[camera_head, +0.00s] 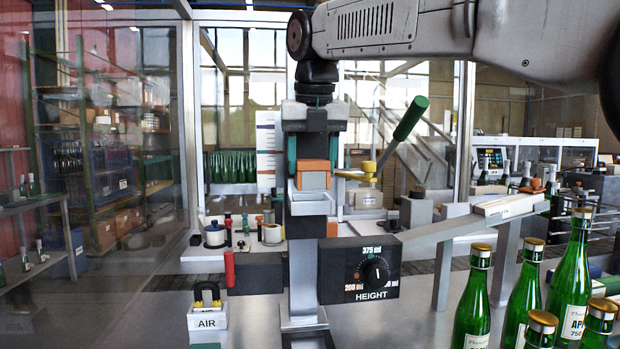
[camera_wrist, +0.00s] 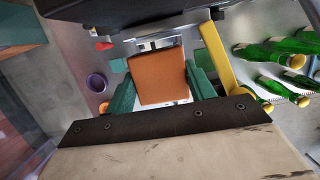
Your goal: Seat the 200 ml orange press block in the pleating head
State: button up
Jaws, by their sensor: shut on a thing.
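My gripper (camera_head: 313,160) hangs upright in the middle of the head view, its green fingers shut on the orange press block (camera_head: 313,181). In the wrist view the orange block (camera_wrist: 158,76) sits between the green fingers of my gripper (camera_wrist: 160,85). The pleating head (camera_head: 310,203), a pale grey open-topped holder on a metal column, is directly below the block in the head view. The block's lower edge is close to its rim; I cannot tell whether they touch. The holder is mostly hidden behind the block in the wrist view.
A yellow clamp (camera_head: 366,174) and a green-handled lever (camera_head: 411,118) stand just right of the head. A black HEIGHT dial box (camera_head: 358,270) and a red handle (camera_head: 229,269) are below. Green bottles (camera_head: 524,285) crowd the front right.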

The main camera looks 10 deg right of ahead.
aim_at(311, 178)
jog(key=shift+w, duration=0.4)
jog(key=shift+f, duration=1.8)
jog(key=shift+f, duration=0.1)
jog(key=o, duration=1.1)
jog(key=v, duration=1.2)
